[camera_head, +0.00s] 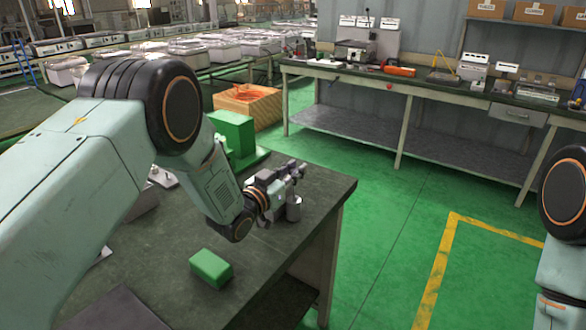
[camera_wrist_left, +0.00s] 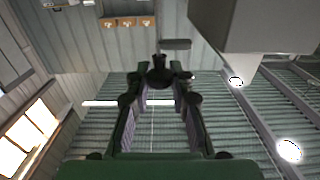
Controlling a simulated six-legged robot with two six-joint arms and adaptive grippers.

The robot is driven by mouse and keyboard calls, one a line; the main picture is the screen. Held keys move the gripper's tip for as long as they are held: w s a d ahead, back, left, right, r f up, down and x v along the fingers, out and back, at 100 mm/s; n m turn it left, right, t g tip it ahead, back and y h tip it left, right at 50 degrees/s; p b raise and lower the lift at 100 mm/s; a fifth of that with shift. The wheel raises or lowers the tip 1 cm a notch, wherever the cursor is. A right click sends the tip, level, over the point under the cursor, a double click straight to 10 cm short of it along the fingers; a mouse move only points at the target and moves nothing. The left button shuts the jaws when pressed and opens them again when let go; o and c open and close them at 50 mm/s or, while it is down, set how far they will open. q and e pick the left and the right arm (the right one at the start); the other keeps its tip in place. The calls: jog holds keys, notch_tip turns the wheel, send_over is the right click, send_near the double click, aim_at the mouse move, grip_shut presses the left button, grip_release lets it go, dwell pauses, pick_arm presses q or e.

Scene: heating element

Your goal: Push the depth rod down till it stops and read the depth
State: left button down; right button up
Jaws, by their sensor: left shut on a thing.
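My left gripper (camera_head: 288,174) is over the far right part of the dark workbench (camera_head: 160,270). In the left wrist view its fingertips (camera_wrist_left: 160,78) close in on a small dark piece (camera_wrist_left: 159,66), which may be part of the depth rod; most of it is hidden. A short grey metal cylinder (camera_head: 294,208) stands on the bench just below the gripper; I cannot tell whether they touch. No depth scale can be read. My right gripper is out of view.
A green block (camera_head: 211,268) lies on the bench in front of my left forearm. A green fixture (camera_head: 233,135) stands behind the arm. The bench's right edge is close to the cylinder. Another bench (camera_head: 440,92) with instruments stands across the green floor.

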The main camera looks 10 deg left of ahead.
pick_arm(q)
jog(key=shift+f, duration=0.55)
jog(key=shift+r, duration=0.1)
jog(key=c, duration=1.6)
grip_release()
jog(key=shift+c, duration=0.2)
jog(key=o, duration=0.5)
jog(key=shift+w+d, duration=0.1)
jog(key=shift+w, duration=0.05)
jog(key=shift+s, duration=0.2)
jog(key=shift+v, duration=3.65)
